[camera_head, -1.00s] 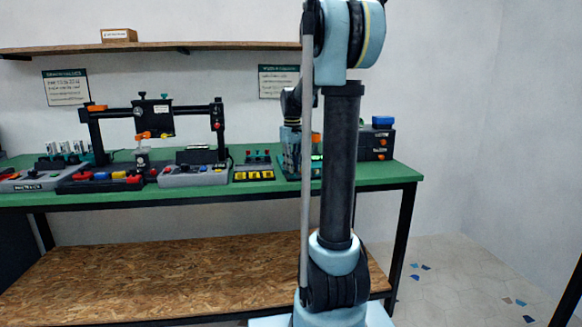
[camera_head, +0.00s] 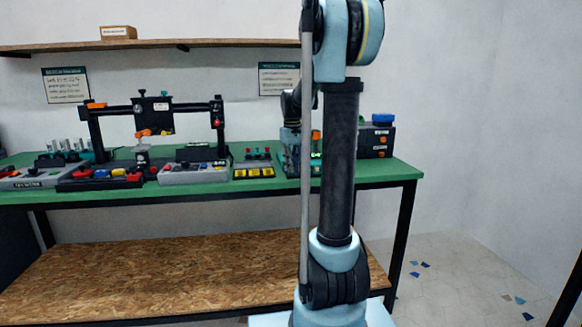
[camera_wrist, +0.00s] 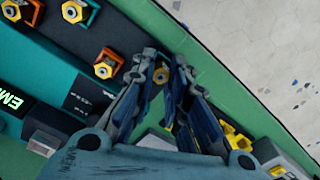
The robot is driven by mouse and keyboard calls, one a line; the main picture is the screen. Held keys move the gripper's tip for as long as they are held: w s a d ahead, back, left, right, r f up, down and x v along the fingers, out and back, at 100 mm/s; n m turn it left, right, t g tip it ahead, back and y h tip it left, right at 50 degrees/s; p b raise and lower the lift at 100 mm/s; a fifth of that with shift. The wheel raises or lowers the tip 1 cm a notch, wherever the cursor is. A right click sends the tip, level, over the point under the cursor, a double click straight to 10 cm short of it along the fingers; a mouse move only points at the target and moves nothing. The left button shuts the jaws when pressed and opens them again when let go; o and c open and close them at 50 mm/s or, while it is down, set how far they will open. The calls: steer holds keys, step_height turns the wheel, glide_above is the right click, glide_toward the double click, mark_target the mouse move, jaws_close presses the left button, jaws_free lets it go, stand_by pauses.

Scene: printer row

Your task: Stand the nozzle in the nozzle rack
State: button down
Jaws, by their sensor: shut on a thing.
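In the head view my arm hides the nozzle and most of the gripper.
A teal unit with a lit green display (camera_wrist: 14,100) adjoins the dark strip. Black and yellow blocks (camera_wrist: 238,138) lie at lower right on the green bench (camera_wrist: 225,85). In the head view a gantry (camera_head: 153,120) and trays stand left; a dark drawer box (camera_head: 374,142) stands right.

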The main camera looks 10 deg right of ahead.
steer(key=c, duration=1.5)
jaws_free()
steer(key=shift+f, duration=0.1)
step_height(320, 180, up, 12)
